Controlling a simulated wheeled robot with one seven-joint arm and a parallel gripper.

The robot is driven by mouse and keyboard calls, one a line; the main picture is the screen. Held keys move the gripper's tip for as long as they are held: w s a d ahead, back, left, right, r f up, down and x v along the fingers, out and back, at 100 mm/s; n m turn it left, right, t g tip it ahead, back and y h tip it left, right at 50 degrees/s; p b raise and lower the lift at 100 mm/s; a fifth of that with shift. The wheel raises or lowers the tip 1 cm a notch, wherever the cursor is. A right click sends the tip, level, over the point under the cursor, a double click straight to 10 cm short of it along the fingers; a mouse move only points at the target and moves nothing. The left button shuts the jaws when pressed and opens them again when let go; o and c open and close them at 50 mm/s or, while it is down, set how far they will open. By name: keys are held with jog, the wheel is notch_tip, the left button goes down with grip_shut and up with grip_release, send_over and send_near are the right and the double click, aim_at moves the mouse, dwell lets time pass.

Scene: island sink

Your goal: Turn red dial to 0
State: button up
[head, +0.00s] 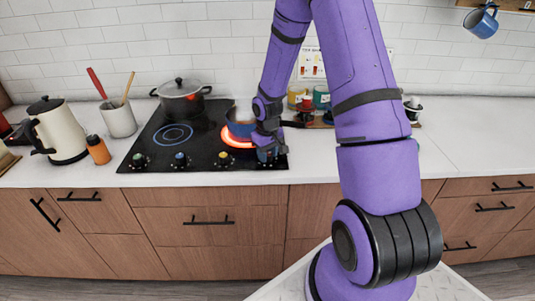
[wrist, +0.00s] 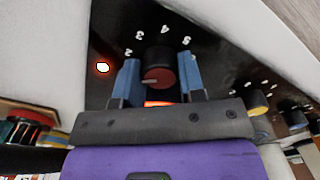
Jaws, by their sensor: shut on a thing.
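The red dial (wrist: 158,78) is at the front edge of the black cooktop (head: 165,150), with a red face, a dark body and a short pale mark pointing left in the wrist view. White numerals 2 to 5 show around it; no 0 is visible. My gripper (wrist: 159,74) is shut on the dial, one blue fingertip on each side. In the head view my gripper (head: 268,152) is at the cooktop's front right corner and hides the dial. A red light (wrist: 102,67) glows beside the numerals, and the front right burner (head: 236,141) glows red.
A grey lidded pot (head: 181,98) stands at the back. The yellow dial (wrist: 257,103) and blue dial (wrist: 294,118) are alongside. The counter right of the cooktop is mostly clear.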

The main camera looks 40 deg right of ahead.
jog(key=n, duration=0.5)
jog(key=shift+n, duration=0.3)
jog(key=n, duration=0.4)
jog(key=shift+n, duration=0.4)
jog(key=o, duration=0.9)
notch_tip(320, 180, up, 10)
jog(key=shift+f, duration=0.1)
jog(key=shift+r, duration=0.55)
